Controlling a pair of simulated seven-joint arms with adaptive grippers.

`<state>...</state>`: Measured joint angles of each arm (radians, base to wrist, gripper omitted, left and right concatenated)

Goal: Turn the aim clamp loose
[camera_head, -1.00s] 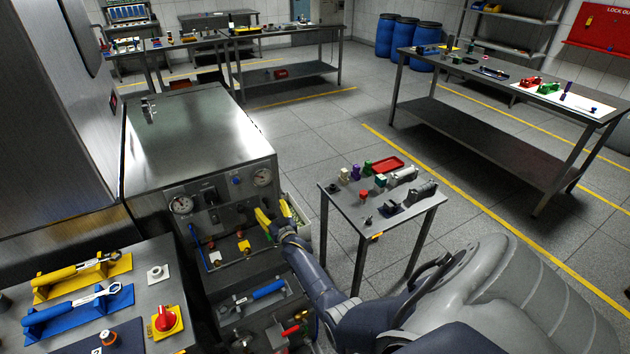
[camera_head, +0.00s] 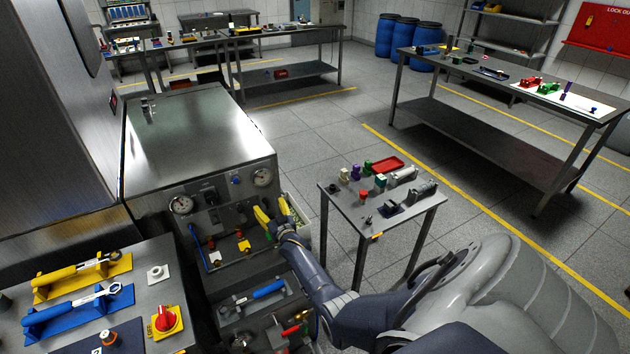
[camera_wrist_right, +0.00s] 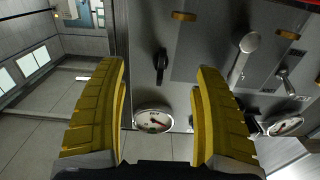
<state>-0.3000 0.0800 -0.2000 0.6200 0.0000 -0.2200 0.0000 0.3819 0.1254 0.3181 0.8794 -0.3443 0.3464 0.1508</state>
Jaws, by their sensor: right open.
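My right gripper (camera_head: 272,212) is open and empty in front of the right part of the machine's control panel. In the right wrist view its two yellow fingers (camera_wrist_right: 160,115) stand wide apart with nothing between them touching either one. Beyond them a black wing-shaped knob (camera_wrist_right: 161,66) sits on the panel, apart from the fingers. A pale round-headed lever (camera_wrist_right: 248,44) is to the right of it. I cannot tell for certain which fitting is the aim clamp. My left gripper is not in view.
The panel carries a left gauge (camera_head: 182,205) and a right gauge (camera_head: 262,177). A bench with a yellow wrench holder (camera_head: 82,276) and a red rotary switch (camera_head: 167,320) is at lower left. A small table (camera_head: 340,205) with small parts stands right of my arm.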

